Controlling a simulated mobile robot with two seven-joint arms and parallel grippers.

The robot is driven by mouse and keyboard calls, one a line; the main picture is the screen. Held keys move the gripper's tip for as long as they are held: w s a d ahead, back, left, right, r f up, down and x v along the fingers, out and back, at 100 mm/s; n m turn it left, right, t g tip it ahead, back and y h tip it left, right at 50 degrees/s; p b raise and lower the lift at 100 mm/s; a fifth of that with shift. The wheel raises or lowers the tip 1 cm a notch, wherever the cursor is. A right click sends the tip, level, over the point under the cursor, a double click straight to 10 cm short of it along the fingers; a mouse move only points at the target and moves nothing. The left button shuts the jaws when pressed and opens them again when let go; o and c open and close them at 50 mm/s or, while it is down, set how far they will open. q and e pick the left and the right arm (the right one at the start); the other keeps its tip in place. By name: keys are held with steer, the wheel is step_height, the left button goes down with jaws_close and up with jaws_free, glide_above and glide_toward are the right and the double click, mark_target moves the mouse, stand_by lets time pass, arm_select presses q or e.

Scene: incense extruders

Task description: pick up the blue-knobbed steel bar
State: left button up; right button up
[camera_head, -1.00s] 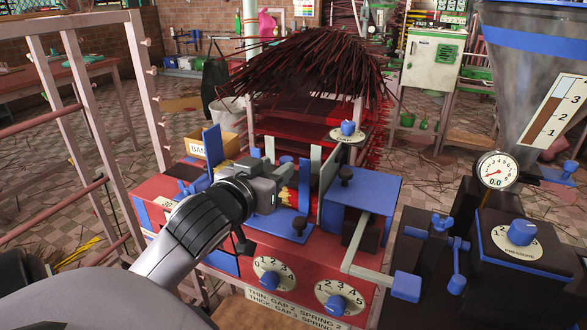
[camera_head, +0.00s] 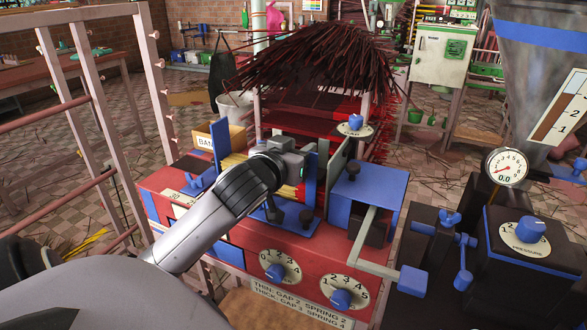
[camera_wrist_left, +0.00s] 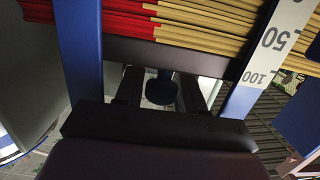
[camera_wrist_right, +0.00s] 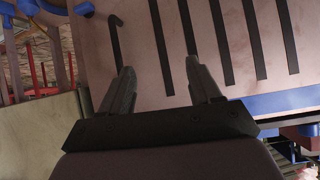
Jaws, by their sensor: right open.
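My left gripper (camera_head: 298,160) is over the red extruder's stick hopper, and its fingertips are hidden in the head view. In the left wrist view, its fingers (camera_wrist_left: 160,85) stand apart on either side of a small dark blue knob (camera_wrist_left: 160,90), with narrow gaps visible. A dark bar (camera_wrist_left: 200,60) crosses beside the knob, under the bundled sticks; it looks like the blue-knobbed steel bar, but its ends are hidden. My right gripper (camera_wrist_right: 160,75) is open and empty above a pale surface with dark strips; it is outside the head view.
Blue upright plates (camera_head: 310,178) flank the hopper. A grey lever with a blue end block (camera_head: 412,280) juts out at the extruder's right. Dial knobs (camera_head: 277,272) sit on the front. A black machine with a pressure gauge (camera_head: 507,166) stands at right. Drying sticks (camera_head: 320,60) are behind.

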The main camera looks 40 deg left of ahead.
arm_select(q)
jaws_close()
steer(key=shift+r, duration=0.15)
steer(key=shift+r, duration=0.1)
arm_select(e)
steer(key=shift+r, duration=0.1)
arm_select(q)
steer(key=shift+r, duration=0.5)
step_height(320, 180, up, 19)
steer(key=p, duration=0.5)
steer(key=shift+f+p, duration=0.15)
steer(key=shift+p, duration=0.15)
arm_select(e)
steer(key=shift+s+d+r, duration=0.15)
steer(key=shift+d+r, duration=0.1)
steer(key=shift+r, duration=0.6)
steer(key=shift+s+d+r, duration=0.15)
steer(key=shift+d+r, duration=0.1)
steer(key=shift+r, duration=0.6)
